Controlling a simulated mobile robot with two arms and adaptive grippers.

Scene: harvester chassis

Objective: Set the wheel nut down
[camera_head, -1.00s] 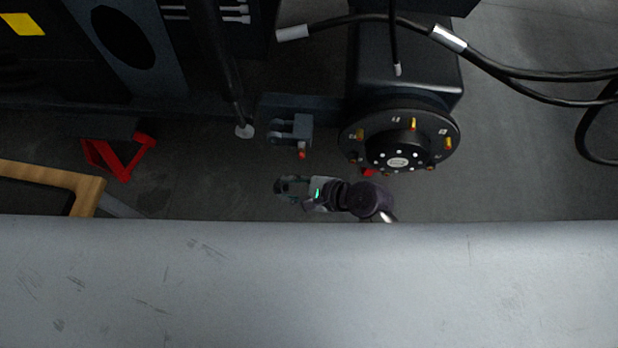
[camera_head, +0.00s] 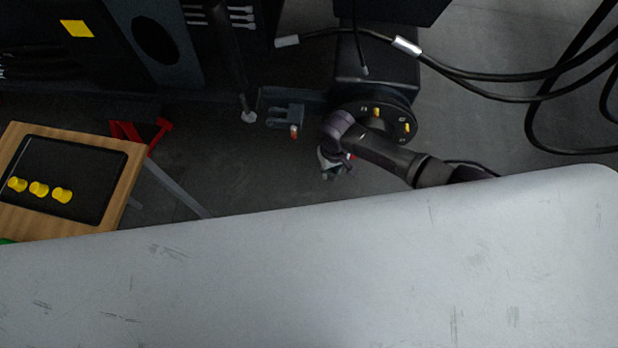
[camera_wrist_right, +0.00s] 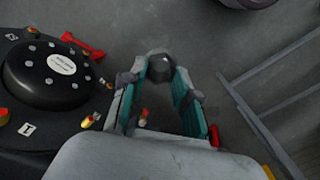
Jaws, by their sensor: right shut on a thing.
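My right gripper (camera_head: 330,172) hangs beside the lower left of the black wheel hub (camera_head: 405,110) in the head view, its arm covering part of the hub. In the right wrist view, the gripper (camera_wrist_right: 163,75) has its green-padded fingers shut on a dark, rounded wheel nut (camera_wrist_right: 160,67), held at the fingertips above the floor. The hub (camera_wrist_right: 60,75) is on the left there, apart from the nut. The nut cannot be made out in the head view. My left gripper is not in view.
A wooden-framed table (camera_head: 128,180) with a black inset stands at the left; three yellow pieces (camera_head: 38,189) are on it. A red stand (camera_head: 150,133) is behind it. A grey bracket (camera_head: 285,116) is on the chassis. Black cables (camera_head: 520,75) hang at the right. Floor is open between table and hub.

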